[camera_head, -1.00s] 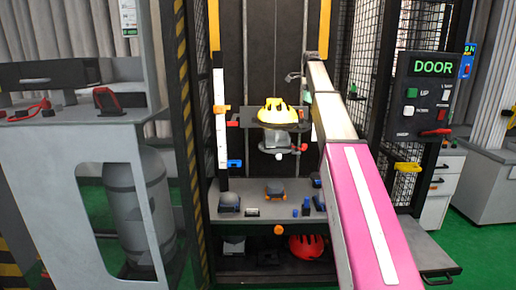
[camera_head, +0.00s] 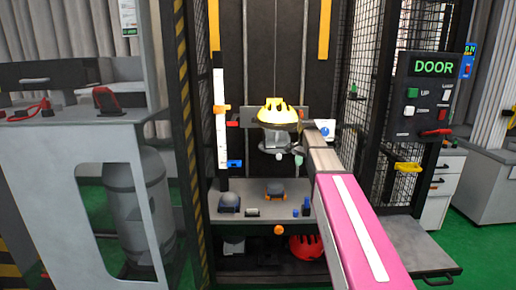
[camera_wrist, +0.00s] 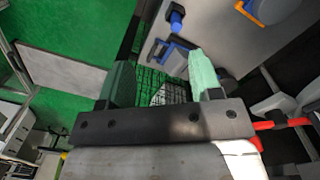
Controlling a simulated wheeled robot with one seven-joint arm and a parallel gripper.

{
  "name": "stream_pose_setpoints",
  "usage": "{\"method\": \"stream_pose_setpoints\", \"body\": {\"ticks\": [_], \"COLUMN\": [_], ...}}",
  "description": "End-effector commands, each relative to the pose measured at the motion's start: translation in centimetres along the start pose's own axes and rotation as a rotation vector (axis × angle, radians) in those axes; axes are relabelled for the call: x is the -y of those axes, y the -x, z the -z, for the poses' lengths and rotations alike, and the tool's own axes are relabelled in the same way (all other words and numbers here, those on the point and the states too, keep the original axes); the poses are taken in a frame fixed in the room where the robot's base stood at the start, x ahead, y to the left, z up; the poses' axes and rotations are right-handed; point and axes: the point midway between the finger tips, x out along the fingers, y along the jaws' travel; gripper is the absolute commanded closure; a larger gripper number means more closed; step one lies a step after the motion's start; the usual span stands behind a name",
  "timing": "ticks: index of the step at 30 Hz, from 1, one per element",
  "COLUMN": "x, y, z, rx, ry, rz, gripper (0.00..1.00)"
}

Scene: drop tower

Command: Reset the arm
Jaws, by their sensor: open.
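My pink and grey arm (camera_head: 354,225) reaches forward from the lower right toward the drop tower. Its end, my gripper (camera_head: 297,156), is small and partly hidden near the carriage, just right of and below the yellow helmet (camera_head: 278,113). In the wrist view my gripper (camera_wrist: 163,78) is open, with a dark green finger on the left and a pale green one on the right. Nothing is held between the fingers. The yellow helmet sits upright on the grey headform (camera_head: 276,140) at the carriage.
A grey shelf (camera_head: 258,208) with small headforms and blue parts lies below the carriage. A red helmet (camera_head: 306,247) rests on the lower level. Mesh doors and a DOOR panel (camera_head: 434,94) stand right. A grey bench (camera_head: 85,150) stands left.

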Motion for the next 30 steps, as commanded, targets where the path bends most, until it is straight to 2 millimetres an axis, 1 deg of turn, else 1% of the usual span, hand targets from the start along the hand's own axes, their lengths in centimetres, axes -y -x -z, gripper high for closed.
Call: {"method": "stream_pose_setpoints", "body": {"ticks": [1,3,5,6,8,9,11,15,18,21,24,27,30], "x": [-1.8,-3.2,-4.5,-5.5,-6.9,-7.9,-9.4,-13.2,-16.0,-18.4,-20.2,-21.2,-21.6], "y": [-2.6,-5.7,-8.1,-9.7,-12.0,-13.4,-15.5,-19.8,-22.4,-24.5,-25.9,-26.7,-27.1], "z": [-1.6,-3.0,-4.2,-5.1,-6.3,-7.2,-8.6,-11.8,-14.1,-16.1,-17.5,-18.4,-18.7], "rx": [0.001,-0.002,-0.004,-0.005,-0.008,-0.009,-0.012,-0.019,-0.024,-0.029,-0.034,-0.038,-0.041], "ry": [0.051,0.13,0.197,0.242,0.309,0.355,0.422,0.579,0.689,0.787,0.865,0.914,0.939], "rz": [-0.002,0.0,0.002,0.002,0.004,0.004,0.005,0.008,0.009,0.01,0.01,0.011,0.012], "gripper": [0.41,0.41,0.41,0.41,0.41,0.41,0.41,0.41,0.41,0.41,0.41,0.41,0.41]}}
